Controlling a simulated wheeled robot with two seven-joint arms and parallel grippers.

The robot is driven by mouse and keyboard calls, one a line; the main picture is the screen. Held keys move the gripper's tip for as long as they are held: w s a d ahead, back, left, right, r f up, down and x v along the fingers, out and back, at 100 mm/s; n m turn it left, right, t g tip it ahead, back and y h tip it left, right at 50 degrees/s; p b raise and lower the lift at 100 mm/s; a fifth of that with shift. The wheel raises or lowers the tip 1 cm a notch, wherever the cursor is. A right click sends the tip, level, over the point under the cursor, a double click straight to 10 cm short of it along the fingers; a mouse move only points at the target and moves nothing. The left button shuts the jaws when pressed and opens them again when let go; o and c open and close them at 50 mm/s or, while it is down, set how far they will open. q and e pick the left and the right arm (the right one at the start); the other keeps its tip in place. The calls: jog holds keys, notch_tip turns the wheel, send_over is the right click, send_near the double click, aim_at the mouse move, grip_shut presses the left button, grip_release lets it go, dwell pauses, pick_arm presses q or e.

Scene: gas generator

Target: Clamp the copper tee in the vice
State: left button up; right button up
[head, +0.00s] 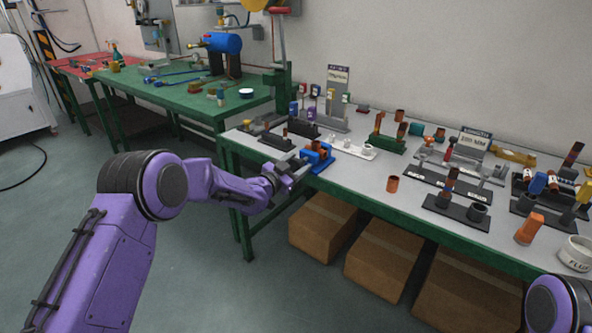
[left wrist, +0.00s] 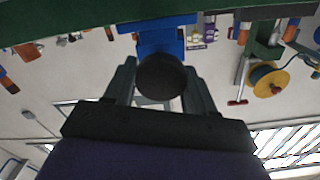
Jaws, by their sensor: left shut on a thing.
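The blue vice (head: 318,162) stands at the front edge of the grey-topped bench. A copper-coloured piece (head: 320,147), which looks like the tee, sits at the vice's jaws; I cannot tell how tightly it is held. My left gripper (head: 295,169) is at the vice's front left side. In the left wrist view, my left gripper (left wrist: 160,88) has its fingers on either side of a round black knob (left wrist: 160,75) in front of the blue vice body (left wrist: 160,37), and is shut on it. The tee is hidden in that view. My right gripper is out of view.
A loose copper fitting (head: 392,184) stands near the bench edge right of the vice. A white rack (head: 352,149) and dark trays (head: 440,182) with fittings fill the bench behind and right. Cardboard boxes (head: 383,258) sit underneath. A green bench (head: 190,88) stands behind left.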

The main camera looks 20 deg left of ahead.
pick_arm(q)
jog(key=m+b, duration=0.4)
jog(key=m, duration=0.1)
jog(key=shift+d+f, duration=0.1)
jog(key=shift+f, duration=0.2)
jog(key=shift+r+m+b, duration=0.15)
jog(key=shift+m+b, duration=1.05)
jog(key=shift+m, duration=0.2)
jog(key=o, duration=1)
jog(key=shift+c, duration=0.2)
jog(key=v, duration=1)
jog(key=shift+s+b, duration=0.3)
jog(key=shift+b, duration=0.05)
